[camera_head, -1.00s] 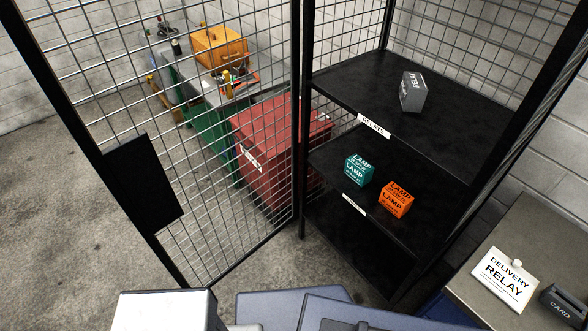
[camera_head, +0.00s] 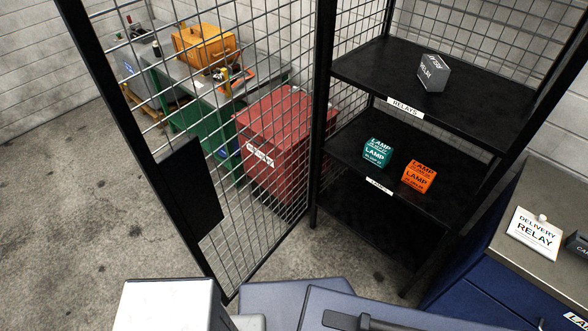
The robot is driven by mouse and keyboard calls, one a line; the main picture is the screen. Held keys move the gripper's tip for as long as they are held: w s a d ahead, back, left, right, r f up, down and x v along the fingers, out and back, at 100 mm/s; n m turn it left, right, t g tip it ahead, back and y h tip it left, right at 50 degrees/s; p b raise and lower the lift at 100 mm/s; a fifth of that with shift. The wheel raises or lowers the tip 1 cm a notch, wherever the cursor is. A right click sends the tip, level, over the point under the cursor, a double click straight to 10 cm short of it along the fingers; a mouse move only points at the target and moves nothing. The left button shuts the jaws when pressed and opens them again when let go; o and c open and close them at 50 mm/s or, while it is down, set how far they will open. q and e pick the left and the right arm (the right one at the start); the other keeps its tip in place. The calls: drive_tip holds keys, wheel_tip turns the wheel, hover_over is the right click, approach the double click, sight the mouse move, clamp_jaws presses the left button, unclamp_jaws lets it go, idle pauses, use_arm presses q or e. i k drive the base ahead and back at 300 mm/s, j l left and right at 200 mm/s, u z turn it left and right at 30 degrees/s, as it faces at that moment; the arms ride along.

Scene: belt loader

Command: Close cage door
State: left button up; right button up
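The cage door (camera_head: 262,130) is a black-framed wire mesh panel standing open, swung out to the left of the cage. A black plate (camera_head: 190,188) sits on its free edge. The cage (camera_head: 325,110) has black shelves. A grey relay box (camera_head: 433,73) stands on the upper shelf (camera_head: 375,72). A teal lamp box (camera_head: 378,153) and an orange lamp box (camera_head: 419,176) stand on the shelf below. Neither of my grippers is in view; only grey and white parts of my own body show at the bottom edge.
Behind the mesh stand a red bin (camera_head: 285,135) and a green workbench (camera_head: 190,95) with an orange case (camera_head: 205,47). A blue cabinet (camera_head: 465,265) bearing a delivery relay sign (camera_head: 535,232) stands at right. The floor left of the door is clear.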

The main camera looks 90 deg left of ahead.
sight(180, 178)
drive_tip(key=k+j+z, duration=0.1)
drive_tip(key=k+z, duration=0.2)
drive_tip(key=k, duration=0.2)
drive_tip(key=k+z, duration=0.25)
drive_tip(key=k, duration=0.3)
drive_tip(key=k+l+z, duration=0.1)
drive_tip(key=k+z, duration=0.2)
drive_tip(key=k, duration=0.2)
drive_tip(key=k+l+z, duration=0.25)
drive_tip(key=k, duration=0.25)
drive_tip(key=k+j+z, duration=0.1)
drive_tip(key=k+z, duration=0.25)
drive_tip(key=k, duration=0.2)
drive_tip(key=k+z, duration=0.4)
drive_tip(key=k+u, duration=0.1)
drive_tip(key=u, duration=2.65)
